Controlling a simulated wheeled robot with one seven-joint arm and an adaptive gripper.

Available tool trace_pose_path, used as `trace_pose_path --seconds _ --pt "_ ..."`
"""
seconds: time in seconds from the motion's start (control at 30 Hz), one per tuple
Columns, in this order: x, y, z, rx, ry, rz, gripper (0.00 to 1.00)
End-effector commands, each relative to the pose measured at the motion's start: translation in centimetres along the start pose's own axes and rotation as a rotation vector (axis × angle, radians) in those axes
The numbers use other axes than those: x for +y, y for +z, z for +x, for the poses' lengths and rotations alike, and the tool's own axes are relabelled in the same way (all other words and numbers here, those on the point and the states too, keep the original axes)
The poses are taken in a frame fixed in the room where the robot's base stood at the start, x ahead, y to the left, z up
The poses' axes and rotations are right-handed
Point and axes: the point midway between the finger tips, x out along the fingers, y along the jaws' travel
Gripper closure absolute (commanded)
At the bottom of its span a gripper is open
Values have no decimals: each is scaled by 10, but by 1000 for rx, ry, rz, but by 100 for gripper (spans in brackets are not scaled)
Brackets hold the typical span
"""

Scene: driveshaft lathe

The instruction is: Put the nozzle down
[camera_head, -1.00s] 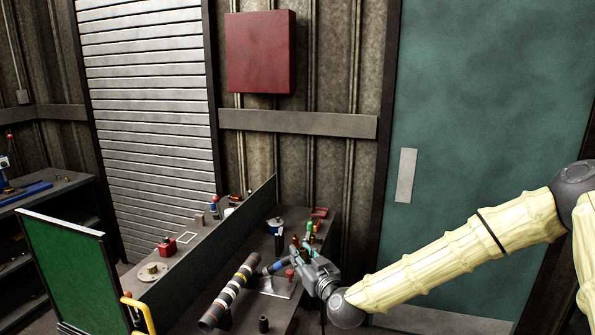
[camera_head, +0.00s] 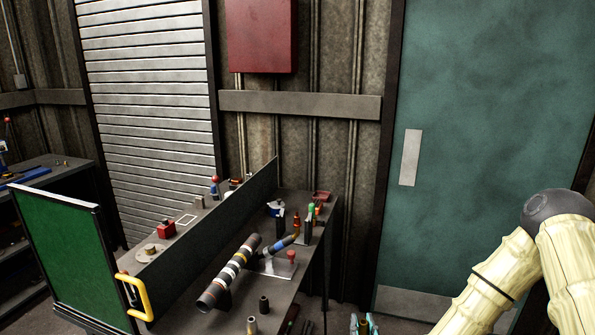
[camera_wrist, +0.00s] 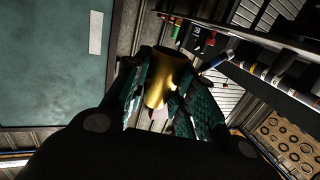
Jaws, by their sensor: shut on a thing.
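The nozzle (camera_wrist: 165,82) is a brass-gold, roughly cylindrical piece in the wrist view, between the two green, textured fingers of my gripper (camera_wrist: 172,68). My gripper is shut on it. The side edges of the nozzle are partly hidden by the fingers. In the head view only the tips of my gripper (camera_head: 363,324) show at the bottom edge, right of the bench and apart from it. My arm enters at the lower right.
The grey bench (camera_head: 283,293) holds a striped shaft (camera_head: 229,273), a dark small cylinder (camera_head: 264,305), a tan piece (camera_head: 252,325) and upright tools at its far end. A green panel (camera_head: 68,255) with a yellow handle (camera_head: 147,300) stands left. A teal door (camera_head: 480,130) is behind.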

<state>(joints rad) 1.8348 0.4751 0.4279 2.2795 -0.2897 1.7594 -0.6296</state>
Motion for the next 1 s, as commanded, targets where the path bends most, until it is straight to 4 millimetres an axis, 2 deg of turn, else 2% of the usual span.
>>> trace_pose_path --seconds 0.27,0.6,0.8,1.0 --pt "8 24 -19 0 19 -6 100" --pt "7 74 -54 1 17 -6 100" --pt "7 86 -65 3 18 -4 100" --pt "8 93 -68 2 21 -2 100"
